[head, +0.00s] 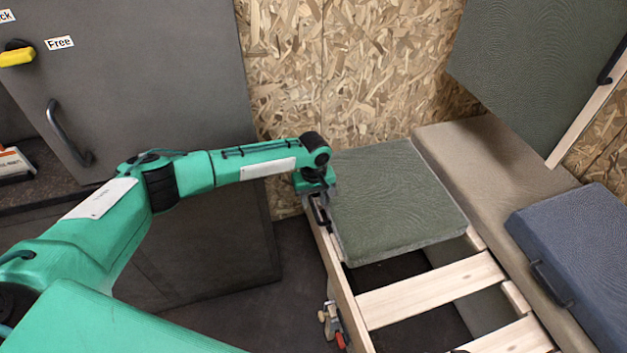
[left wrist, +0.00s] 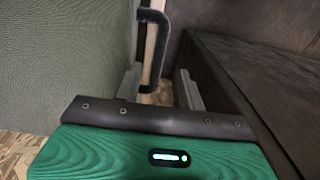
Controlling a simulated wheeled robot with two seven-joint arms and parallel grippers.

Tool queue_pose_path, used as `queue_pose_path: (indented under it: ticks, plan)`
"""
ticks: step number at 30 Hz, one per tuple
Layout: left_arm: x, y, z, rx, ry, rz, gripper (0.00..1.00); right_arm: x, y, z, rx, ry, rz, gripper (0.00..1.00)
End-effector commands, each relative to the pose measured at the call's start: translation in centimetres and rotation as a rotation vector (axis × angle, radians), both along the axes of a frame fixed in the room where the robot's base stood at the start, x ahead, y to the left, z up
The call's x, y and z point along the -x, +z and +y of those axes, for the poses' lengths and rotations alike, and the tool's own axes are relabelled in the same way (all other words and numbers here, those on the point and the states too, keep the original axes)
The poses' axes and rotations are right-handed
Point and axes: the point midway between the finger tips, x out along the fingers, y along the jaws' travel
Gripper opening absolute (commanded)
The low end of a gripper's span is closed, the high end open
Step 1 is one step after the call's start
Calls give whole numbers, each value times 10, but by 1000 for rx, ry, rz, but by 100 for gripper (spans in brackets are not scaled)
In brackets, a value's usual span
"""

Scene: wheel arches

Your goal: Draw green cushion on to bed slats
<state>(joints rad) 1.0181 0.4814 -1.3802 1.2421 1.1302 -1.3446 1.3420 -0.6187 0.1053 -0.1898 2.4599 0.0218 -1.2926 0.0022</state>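The green cushion (head: 395,200) lies flat at the far end of the pale bed slats (head: 430,291), against the chipboard wall. It also fills the left of the left wrist view (left wrist: 65,60). A black handle (left wrist: 155,50) is on its left side. My left gripper (head: 318,208) is at that side, by the handle. In the left wrist view my left gripper (left wrist: 160,88) has its fingers apart, with the lower part of the handle between them. The fingers do not appear closed on it. My right gripper is out of view.
A blue cushion (head: 585,255) with a black handle lies at the right on a brown bench cushion (head: 490,165). A green panel (head: 540,60) overhangs the upper right. A dark cabinet (head: 150,100) stands at the left. Gaps between the nearer slats are open.

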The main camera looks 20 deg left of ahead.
Motion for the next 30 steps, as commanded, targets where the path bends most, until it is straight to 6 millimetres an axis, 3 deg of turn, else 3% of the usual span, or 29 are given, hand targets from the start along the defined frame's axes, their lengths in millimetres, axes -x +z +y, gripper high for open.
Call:
queue_pose_path:
  ticks: [1, 6, 12, 30]
  plan:
    - [0, 15, 0, 2, -1, -1, 40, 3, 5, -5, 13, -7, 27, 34]
    - [0, 51, 0, 1, 1, 0, 40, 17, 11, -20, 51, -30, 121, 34]
    - [0, 75, 0, 0, 0, 1, 40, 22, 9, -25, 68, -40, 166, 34]
    - [0, 81, 0, 0, 1, 1, 40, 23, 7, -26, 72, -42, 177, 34]
